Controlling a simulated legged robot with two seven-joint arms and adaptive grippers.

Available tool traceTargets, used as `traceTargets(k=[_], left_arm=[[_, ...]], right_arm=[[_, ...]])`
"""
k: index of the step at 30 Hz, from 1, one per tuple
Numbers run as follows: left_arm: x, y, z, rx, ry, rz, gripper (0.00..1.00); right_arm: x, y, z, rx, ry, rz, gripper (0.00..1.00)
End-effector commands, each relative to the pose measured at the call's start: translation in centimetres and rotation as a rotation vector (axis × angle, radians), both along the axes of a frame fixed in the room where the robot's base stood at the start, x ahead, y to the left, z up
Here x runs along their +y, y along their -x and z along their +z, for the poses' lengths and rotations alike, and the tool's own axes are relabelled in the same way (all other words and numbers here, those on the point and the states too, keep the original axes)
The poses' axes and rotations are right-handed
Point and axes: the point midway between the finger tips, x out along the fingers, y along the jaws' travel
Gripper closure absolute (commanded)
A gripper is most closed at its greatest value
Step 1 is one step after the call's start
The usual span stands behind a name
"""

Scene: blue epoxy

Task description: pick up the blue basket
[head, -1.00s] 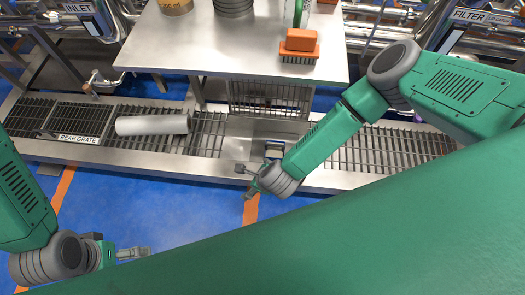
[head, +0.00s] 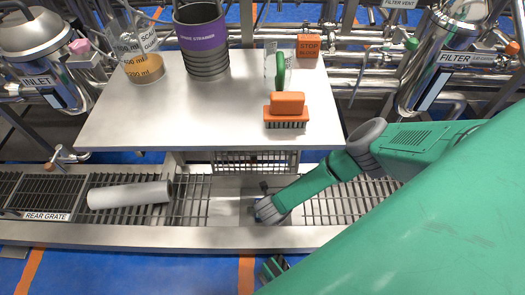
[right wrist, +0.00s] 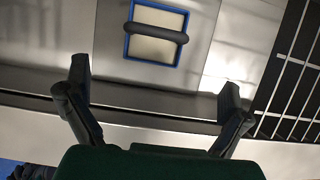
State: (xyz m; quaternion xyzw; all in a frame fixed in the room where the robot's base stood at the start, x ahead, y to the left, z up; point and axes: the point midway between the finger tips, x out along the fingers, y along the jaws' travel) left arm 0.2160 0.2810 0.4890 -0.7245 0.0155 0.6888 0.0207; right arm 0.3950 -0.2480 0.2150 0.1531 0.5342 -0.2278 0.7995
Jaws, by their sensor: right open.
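The blue basket (right wrist: 127,42) shows in the right wrist view as a square blue rim around a pale inside, with a dark grey handle (right wrist: 155,33) across it. It sits in the metal channel. My right gripper (right wrist: 155,85) is open and empty, its two fingers spread wide. The basket lies beyond the fingertips, near the middle of the gap, and nothing is between the fingers. In the head view my right gripper (head: 262,200) is over the plain part of the channel; I cannot make out the basket there. My left gripper is out of view.
Grates flank the channel's plain part. A grey roll (head: 130,195) lies on the left grate. An upright rack (head: 255,160) stands behind the gripper.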

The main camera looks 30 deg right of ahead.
Motion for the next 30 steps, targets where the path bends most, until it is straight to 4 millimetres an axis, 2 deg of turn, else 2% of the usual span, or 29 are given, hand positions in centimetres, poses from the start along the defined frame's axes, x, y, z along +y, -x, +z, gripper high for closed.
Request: traceTargets(k=[1,6,14,24,30], left_arm=[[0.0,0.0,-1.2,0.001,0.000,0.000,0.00],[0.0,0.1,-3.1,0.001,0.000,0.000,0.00],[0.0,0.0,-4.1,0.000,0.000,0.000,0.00],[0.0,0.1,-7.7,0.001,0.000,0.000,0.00],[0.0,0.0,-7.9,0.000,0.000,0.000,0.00]], right_arm=[[-0.2,-0.4,-1.6,0.000,0.002,0.000,0.00],[-0.8,-1.4,-4.6,0.002,0.003,0.002,0.00],[-1.1,-2.2,-6.1,0.001,0.001,0.005,0.00],[-1.7,-4.4,-9.8,0.001,0.000,0.005,0.00],[-1.9,-4.7,-10.3,0.001,0.000,0.005,0.00]])
